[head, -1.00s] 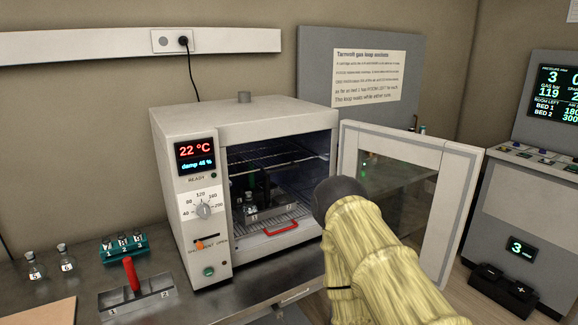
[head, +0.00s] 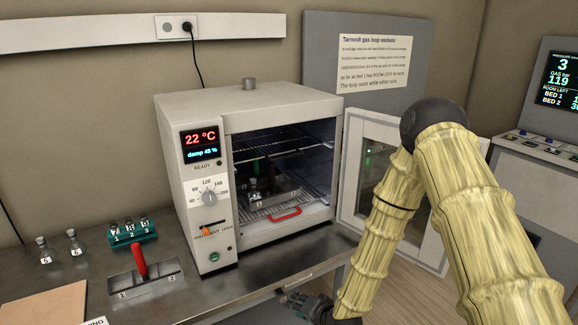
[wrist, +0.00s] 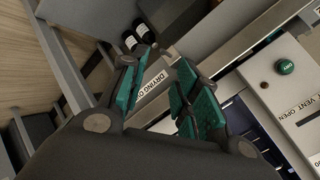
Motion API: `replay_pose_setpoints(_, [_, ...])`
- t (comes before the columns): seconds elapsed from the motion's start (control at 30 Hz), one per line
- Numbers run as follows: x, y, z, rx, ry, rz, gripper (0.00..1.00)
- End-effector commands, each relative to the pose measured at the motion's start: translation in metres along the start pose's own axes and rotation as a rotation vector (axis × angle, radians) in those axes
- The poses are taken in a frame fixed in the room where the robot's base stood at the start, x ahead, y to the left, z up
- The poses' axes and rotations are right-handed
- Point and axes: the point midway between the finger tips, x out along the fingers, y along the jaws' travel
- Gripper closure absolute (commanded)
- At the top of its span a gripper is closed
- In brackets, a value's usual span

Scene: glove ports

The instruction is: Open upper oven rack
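The white oven (head: 284,98) stands on the bench with its glazed door (head: 368,165) swung open to the right. The upper rack (head: 285,139) is a wire shelf inside, with no handle that I can make out. A lower wire rack (head: 312,200) has a red handle (head: 285,214) at its front and bears a tray with small flasks (head: 254,187). My gripper (head: 292,299) is low in front of the bench edge, below and outside the oven. In the wrist view its teal fingers (wrist: 160,72) are apart with nothing between them.
A console (head: 540,180) stands at the right. The space before the oven's opening is clear.

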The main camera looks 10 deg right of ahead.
Motion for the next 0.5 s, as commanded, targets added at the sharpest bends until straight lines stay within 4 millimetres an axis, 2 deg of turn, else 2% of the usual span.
replay_pose_setpoints(0.03, [0.004, -0.031, -0.034, 0.053, 0.05, -0.075, 0.69])
replay_pose_setpoints(0.17, [0.003, -0.105, -0.111, 0.194, 0.148, -0.274, 0.69])
replay_pose_setpoints(0.2, [-0.001, -0.128, -0.137, 0.237, 0.174, -0.339, 0.69])
replay_pose_setpoints(0.3, [-0.017, -0.179, -0.194, 0.332, 0.222, -0.495, 0.69])
replay_pose_setpoints(0.4, [-0.036, -0.219, -0.24, 0.404, 0.249, -0.627, 0.69])
replay_pose_setpoints(0.5, [-0.053, -0.245, -0.27, 0.451, 0.26, -0.719, 0.69])
